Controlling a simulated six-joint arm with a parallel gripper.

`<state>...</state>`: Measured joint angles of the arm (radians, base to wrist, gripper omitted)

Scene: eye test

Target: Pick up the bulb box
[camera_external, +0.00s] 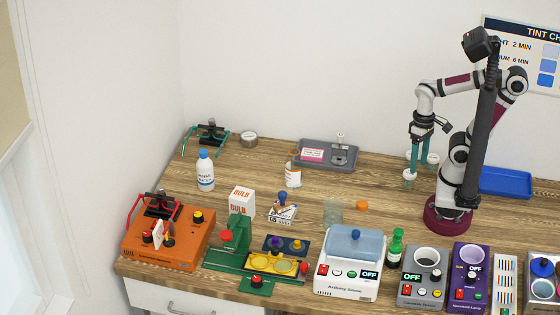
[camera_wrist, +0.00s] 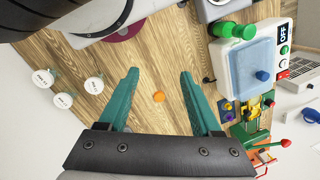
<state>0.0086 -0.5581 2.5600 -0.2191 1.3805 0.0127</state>
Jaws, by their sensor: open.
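The bulb box (camera_external: 241,203), a small white upright carton with red "BULB" lettering, stands on the left half of the wooden bench in the external view. It is behind the green clamp stand and right of the orange power unit. I cannot make it out surely in the wrist view. My gripper (camera_external: 420,163) points down at the right of the bench, well away from the box.
White-lidded jars (camera_wrist: 94,85) stand near my gripper. A small orange cap (camera_external: 362,205) lies mid-bench. Near the box are a white bottle (camera_external: 205,171), the green stand (camera_external: 238,232), the orange unit (camera_external: 168,240) and a small blue-knobbed item (camera_external: 282,210). Machines line the front edge.

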